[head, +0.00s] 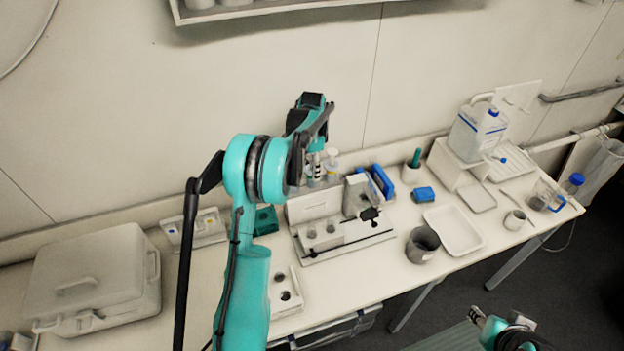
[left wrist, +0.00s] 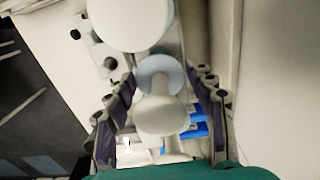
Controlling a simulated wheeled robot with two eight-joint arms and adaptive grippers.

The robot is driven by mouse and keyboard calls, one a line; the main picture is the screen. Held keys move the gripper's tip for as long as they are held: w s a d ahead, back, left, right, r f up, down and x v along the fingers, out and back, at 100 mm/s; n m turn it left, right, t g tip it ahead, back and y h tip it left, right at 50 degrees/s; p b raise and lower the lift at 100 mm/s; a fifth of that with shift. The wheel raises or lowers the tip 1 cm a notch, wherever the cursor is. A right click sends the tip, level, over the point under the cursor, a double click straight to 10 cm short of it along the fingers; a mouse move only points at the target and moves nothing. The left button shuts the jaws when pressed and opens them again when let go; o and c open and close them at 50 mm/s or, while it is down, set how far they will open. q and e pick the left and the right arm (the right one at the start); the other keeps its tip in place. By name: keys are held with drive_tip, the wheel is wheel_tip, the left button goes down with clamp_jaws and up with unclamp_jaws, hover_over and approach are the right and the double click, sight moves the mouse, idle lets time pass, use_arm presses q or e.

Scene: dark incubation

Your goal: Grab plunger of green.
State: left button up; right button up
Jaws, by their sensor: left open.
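My left gripper (head: 315,172) points down above the back of the bench, beside small pump-topped bottles (head: 332,160). In the left wrist view my left gripper (left wrist: 163,118) is open. A pale rounded knob (left wrist: 162,116), apparently a plunger top, lies between its fingers with visible gaps at both sides. A pale blue round part (left wrist: 160,72) is behind the knob, and a larger white disc (left wrist: 130,20) lies farther up. I cannot tell any green colour on the knob. My right gripper (head: 477,315) is low at the right; its jaw state is unclear.
A grey device (head: 358,194) and blue racks (head: 381,181) stand right of the left gripper. A green-handled item (head: 415,157) stands in a white holder. A dark cup (head: 422,244) and white tray (head: 454,231) are nearer the front. A large case (head: 92,280) occupies the left.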

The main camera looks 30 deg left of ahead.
use_arm(q)
drive_tip(key=shift+f, duration=0.5)
drive_tip(key=shift+r, duration=0.1)
drive_tip(key=shift+c, duration=0.6)
drive_tip(key=c, duration=0.9)
drive_tip(key=shift+c, duration=0.2)
drive_tip(key=shift+r, duration=0.1)
